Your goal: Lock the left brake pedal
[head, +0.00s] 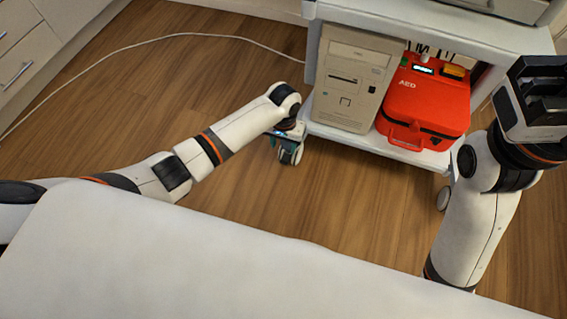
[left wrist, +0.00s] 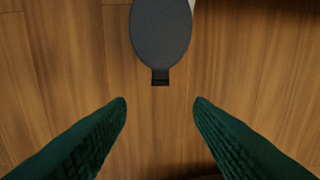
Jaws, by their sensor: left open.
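In the left wrist view a dark grey oval pedal (left wrist: 160,32), with a small black tab at its lower end, lies just ahead of my left gripper (left wrist: 160,104). The two green fingers are spread wide, one to each side of the pedal's line, with nothing between them. The pedal is apart from both fingertips. In the head view my left gripper (head: 284,136) is low at the cart's front left caster (head: 290,154), and my wrist hides most of the pedal area. My right gripper (head: 540,98) is raised at the right edge, and its fingertips are unclear.
The white cart (head: 345,140) carries a beige computer tower (head: 345,85) and a red AED case (head: 425,105) on its lower shelf. A white cable (head: 150,42) crosses the wooden floor. Drawers (head: 25,50) stand at the left. The floor before the cart is clear.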

